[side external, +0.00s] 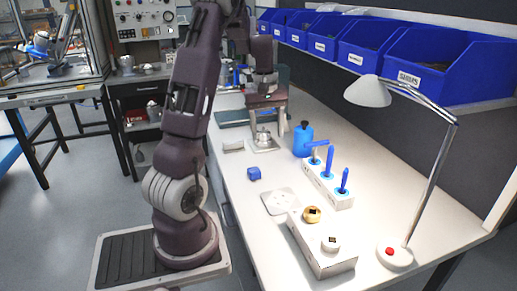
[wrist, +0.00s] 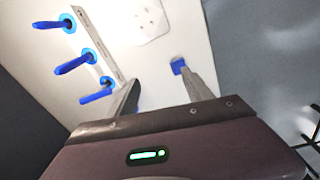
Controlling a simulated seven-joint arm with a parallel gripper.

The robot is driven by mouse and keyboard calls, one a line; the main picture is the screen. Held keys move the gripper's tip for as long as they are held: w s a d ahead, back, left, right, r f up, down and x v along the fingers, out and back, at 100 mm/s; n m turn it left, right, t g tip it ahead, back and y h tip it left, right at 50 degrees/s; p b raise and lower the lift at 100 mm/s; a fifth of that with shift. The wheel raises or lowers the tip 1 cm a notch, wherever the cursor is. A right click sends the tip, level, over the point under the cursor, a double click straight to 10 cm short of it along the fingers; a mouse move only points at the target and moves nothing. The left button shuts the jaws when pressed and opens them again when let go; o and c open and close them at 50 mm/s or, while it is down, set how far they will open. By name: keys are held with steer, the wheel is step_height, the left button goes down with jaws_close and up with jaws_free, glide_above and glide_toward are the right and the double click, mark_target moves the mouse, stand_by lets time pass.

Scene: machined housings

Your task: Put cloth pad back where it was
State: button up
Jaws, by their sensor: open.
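A small blue block-shaped item (side external: 254,173) lies alone on the white bench near its left edge; it may be the cloth pad, but I cannot tell for sure. It also shows in the wrist view (wrist: 178,67), close to the right fingertip in the picture. A small flat grey piece (side external: 233,146) lies farther back near the same edge. My gripper (side external: 268,127) is open and points down at the far part of the bench, above or around a round metal housing (side external: 263,141) on a flat plate. In the wrist view my gripper (wrist: 165,95) shows spread fingers with nothing held between them.
A blue bottle (side external: 303,140) stands right of my gripper, with a white rack (side external: 338,200) of blue-handled tools nearer. A lamp (side external: 395,257) and blue bins (side external: 440,75) border the right.

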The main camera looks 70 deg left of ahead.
steer(key=s+d+r+m+t, duration=0.15)
steer(key=d+r+m, duration=0.35)
steer(key=d, duration=0.7)
steer(key=s+d+r+m+t, duration=0.15)
steer(key=d+r+m, duration=0.4)
steer(key=d, duration=0.65)
steer(key=s+d+m+t, duration=0.1)
steer(key=s+d+m, duration=0.4)
steer(key=s+d, duration=0.3)
steer(key=shift+s+f+t, duration=0.4)
steer(key=shift+s+f, duration=0.05)
steer(key=shift+s, duration=0.05)
steer(key=shift+m, duration=0.25)
